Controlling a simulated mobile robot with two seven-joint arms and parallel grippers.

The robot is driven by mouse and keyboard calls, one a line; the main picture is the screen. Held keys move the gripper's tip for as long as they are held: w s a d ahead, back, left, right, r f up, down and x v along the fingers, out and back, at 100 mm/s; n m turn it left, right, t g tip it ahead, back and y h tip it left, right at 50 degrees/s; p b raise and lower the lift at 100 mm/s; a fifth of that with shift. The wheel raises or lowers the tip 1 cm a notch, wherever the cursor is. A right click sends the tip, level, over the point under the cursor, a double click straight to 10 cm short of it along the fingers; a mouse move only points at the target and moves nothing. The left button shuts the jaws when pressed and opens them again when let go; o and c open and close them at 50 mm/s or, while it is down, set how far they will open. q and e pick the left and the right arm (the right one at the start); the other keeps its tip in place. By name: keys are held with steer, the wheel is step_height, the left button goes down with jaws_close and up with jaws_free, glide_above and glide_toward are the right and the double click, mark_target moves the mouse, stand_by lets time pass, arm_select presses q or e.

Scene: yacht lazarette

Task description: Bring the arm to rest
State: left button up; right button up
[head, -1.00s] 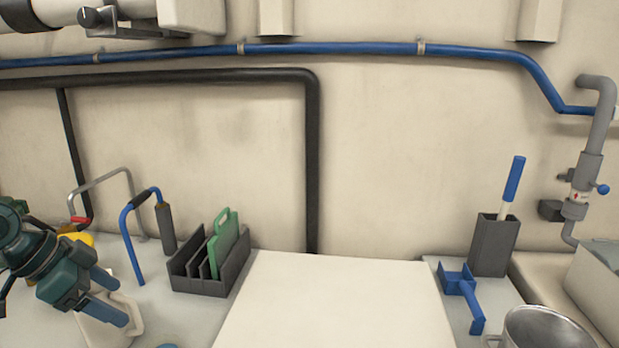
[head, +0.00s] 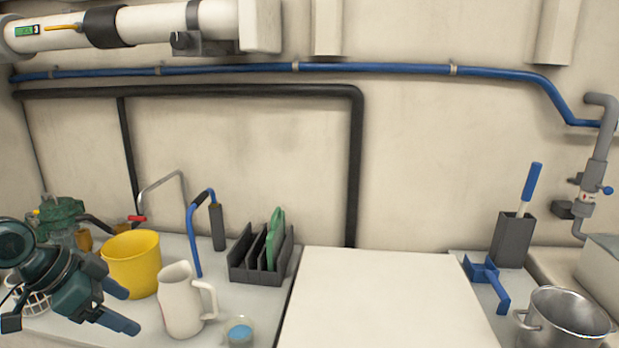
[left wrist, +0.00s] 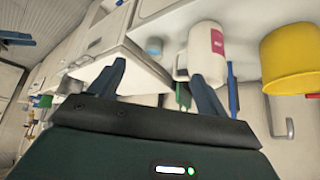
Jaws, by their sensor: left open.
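My left gripper (head: 122,306) is at the lower left of the head view, in front of the yellow bucket and the white pitcher. Its two fingers are spread, with nothing between them. In the left wrist view the open fingers (left wrist: 160,85) point toward the counter, with the white pitcher (left wrist: 207,52) beyond the right finger.
The yellow bucket (head: 131,262), the pitcher (head: 181,300) and a cup with blue contents (head: 239,332) stand near my left gripper. A dark rack (head: 242,266) holds a green board (head: 274,238). A white panel (head: 385,305) is clear. A steel pot (head: 566,320) stands at right.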

arm_select(q)
steer(key=s+d+f+n+t+p, duration=0.1)
steer(key=d+f+n+t+p, duration=0.1)
steer(key=d+f+p, duration=0.65)
steer(key=s+d+f+n+t+p, duration=0.2)
steer(key=s+d, duration=0.3)
steer(key=s, duration=0.2)
steer(key=s+d+f+n+t+y+p, duration=0.1)
steer(key=s+d+f+n+t+p, duration=0.1)
steer(key=s+d, duration=0.4)
steer(key=shift+s+f+n+y+p, duration=0.2)
steer(key=shift+s+n+y+p, duration=0.15)
steer(key=shift+s+p, duration=0.35)
arm_select(e)
steer(key=r+g, duration=0.2)
steer(key=r+h, duration=0.1)
steer(key=r, duration=0.1)
steer(key=shift+w+d+n+g, duration=0.2)
steer(key=shift+d+n+g, duration=0.1)
steer(key=shift+n+g, duration=0.1)
arm_select(q)
steer(key=shift+d, duration=0.1)
